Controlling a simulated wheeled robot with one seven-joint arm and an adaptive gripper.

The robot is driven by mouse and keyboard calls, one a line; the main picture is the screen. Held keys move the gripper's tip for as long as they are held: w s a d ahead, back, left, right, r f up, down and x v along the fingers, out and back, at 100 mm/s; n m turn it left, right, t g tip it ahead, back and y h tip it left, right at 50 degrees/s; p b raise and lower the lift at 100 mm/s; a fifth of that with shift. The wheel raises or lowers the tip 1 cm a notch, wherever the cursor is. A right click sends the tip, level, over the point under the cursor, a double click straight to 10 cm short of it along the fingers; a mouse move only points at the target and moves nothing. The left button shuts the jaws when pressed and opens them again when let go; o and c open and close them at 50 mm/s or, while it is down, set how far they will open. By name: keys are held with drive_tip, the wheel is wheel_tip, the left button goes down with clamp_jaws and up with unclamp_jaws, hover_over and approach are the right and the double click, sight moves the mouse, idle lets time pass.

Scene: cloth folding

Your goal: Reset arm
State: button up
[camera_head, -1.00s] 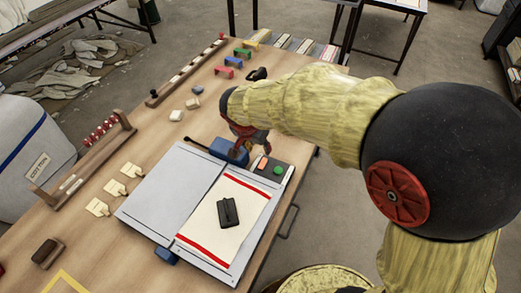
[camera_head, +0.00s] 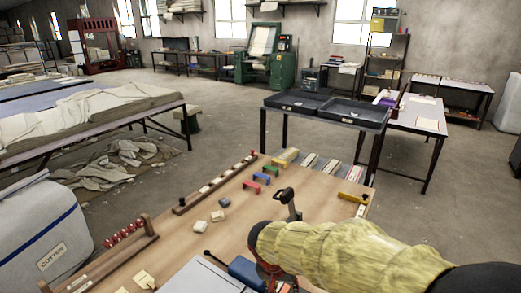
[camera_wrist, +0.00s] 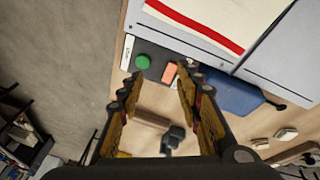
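My gripper (camera_wrist: 159,78) is open and empty in the wrist view, its two fingers apart over the table. In the head view only part of the gripper shows at the bottom, below the yellow-sleeved arm. The folding board (camera_wrist: 205,42) is at the top of the wrist view, with a white red-striped cloth (camera_wrist: 235,15) on it. A control strip with a green button (camera_wrist: 142,62) and an orange button (camera_wrist: 169,72) lies just beyond the fingertips. In the head view just a corner of the board (camera_head: 200,277) shows.
A blue block-like part (camera_wrist: 225,92) with a lever sits beside the board. A dark upright handle (camera_head: 288,200) stands on the wooden table (camera_head: 235,215). Small coloured brackets (camera_head: 262,178), pale blocks (camera_head: 210,220) and a red-beaded rack (camera_head: 110,255) are around. A table with black trays (camera_head: 325,108) stands behind.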

drive_tip(key=s+d+r+n+t+y, duration=0.1)
drive_tip(key=s+d+r, duration=0.5)
drive_tip(key=s+r, duration=0.2)
drive_tip(key=s+d+r+n+t+y, duration=0.1)
drive_tip(key=s+d+r+t, duration=0.1)
drive_tip(key=s+d+r, duration=0.4)
drive_tip(key=s+r, duration=0.2)
drive_tip(key=s, duration=0.2)
drive_tip(key=shift+s, duration=0.4)
drive_tip(key=shift+d, duration=0.1)
